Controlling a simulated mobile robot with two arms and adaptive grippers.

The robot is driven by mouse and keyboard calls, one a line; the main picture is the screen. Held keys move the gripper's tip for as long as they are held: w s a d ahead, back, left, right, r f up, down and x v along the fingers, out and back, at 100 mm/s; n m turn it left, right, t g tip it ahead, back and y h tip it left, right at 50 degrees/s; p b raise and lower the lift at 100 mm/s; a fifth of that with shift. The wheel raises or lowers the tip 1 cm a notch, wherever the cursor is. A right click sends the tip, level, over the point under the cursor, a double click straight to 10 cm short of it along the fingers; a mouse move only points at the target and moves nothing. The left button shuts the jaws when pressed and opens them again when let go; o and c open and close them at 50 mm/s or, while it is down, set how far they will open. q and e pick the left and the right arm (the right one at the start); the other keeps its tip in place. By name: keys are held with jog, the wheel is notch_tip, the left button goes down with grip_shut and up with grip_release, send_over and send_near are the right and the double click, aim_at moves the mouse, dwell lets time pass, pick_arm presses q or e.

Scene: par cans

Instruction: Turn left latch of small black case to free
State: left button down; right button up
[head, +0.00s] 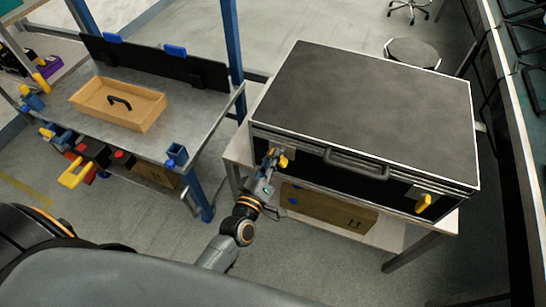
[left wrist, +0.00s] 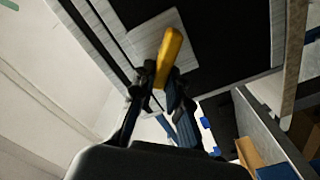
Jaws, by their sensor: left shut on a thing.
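The black case (head: 370,105) lies closed on a pale table, with its front face and handle (head: 356,163) towards me. Its left latch (head: 284,161) is a yellow lever on a light plate. My left gripper (head: 272,158) is at this latch. In the left wrist view the yellow latch lever (left wrist: 171,48) stands between the dark fingers of my left gripper (left wrist: 165,84), which are shut on it. The fingers partly hide its lower end. The right latch (head: 423,203), also yellow, is untouched. My right gripper does not show.
The pale table (head: 408,236) holds the case, with a brown box (head: 325,206) below its top. To the left is a grey workbench (head: 205,112) with a wooden tray (head: 148,108), blue posts and small tools. A round stool (head: 412,52) stands behind the case.

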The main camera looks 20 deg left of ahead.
pick_arm(q)
jog(key=shift+a+f+n+b, duration=0.1)
jog(key=shift+f+n+b, duration=0.2)
jog(key=shift+n, duration=1.15)
jog(key=shift+a+f+n+b, duration=0.15)
jog(key=shift+n+b, duration=0.2)
jog(key=shift+n, duration=1.05)
jog(key=shift+a+f+n+b, duration=0.1)
jog(key=shift+f+n+b, duration=0.2)
jog(key=shift+n, duration=1.15)
jog(key=c, duration=1.3)
grip_release()
